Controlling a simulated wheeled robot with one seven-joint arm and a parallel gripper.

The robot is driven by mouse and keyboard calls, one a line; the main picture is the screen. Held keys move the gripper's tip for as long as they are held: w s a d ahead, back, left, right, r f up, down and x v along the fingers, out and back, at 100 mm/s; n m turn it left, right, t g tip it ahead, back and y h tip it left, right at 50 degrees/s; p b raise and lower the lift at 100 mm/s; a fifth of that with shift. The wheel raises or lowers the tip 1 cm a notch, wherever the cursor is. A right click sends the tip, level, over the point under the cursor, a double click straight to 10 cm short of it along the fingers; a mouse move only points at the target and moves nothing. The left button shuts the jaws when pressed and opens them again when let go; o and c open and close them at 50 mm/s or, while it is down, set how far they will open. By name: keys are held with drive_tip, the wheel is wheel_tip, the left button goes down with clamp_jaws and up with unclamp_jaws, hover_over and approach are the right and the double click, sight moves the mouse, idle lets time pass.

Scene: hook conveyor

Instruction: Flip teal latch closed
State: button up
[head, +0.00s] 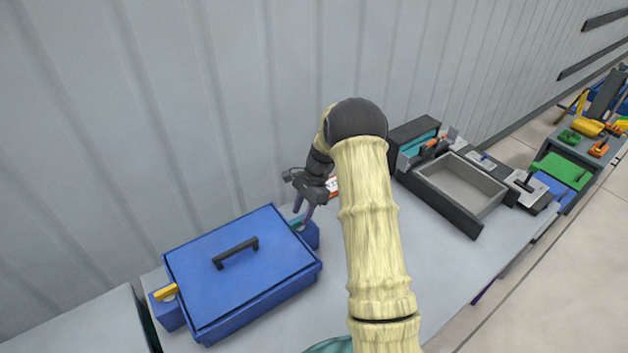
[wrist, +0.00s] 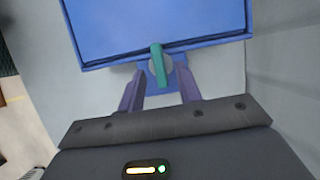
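A blue box with a closed lid (head: 235,268) and a black handle stands on the grey table. The teal latch (head: 296,222) is on the box's right end, partly hidden by my gripper (head: 304,211). My gripper (wrist: 160,74) is open, with one purple finger on each side of the latch. Whether either finger touches it I cannot tell.
A yellow latch (head: 166,292) sits on the box's left end. The corrugated wall (head: 130,130) rises close behind the box. A grey open tray (head: 460,185) and several devices stand to the right. Bare table (head: 425,250) lies in front of the tray.

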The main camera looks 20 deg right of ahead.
drive_tip(key=b+v, duration=0.3)
drive_tip(key=v, duration=1.2)
drive_tip(key=s+a+n+t+h, duration=0.1)
drive_tip(key=s+a+n, duration=0.2)
drive_tip(key=s+n, duration=0.2)
drive_tip(key=s+a+f+n+t+h, duration=0.1)
drive_tip(key=s+a+n, duration=0.3)
drive_tip(key=s, duration=0.8)
drive_tip(key=s+a+f+n+t+h, duration=0.1)
drive_tip(key=s+a+n+h, duration=0.1)
drive_tip(key=s+n, duration=0.3)
drive_tip(key=s+a, duration=0.1)
drive_tip(key=s, duration=0.2)
drive_tip(key=shift+s+a+n+t, duration=0.35)
drive_tip(key=shift+a+n+t, duration=0.05)
drive_tip(key=shift+f, duration=0.1)
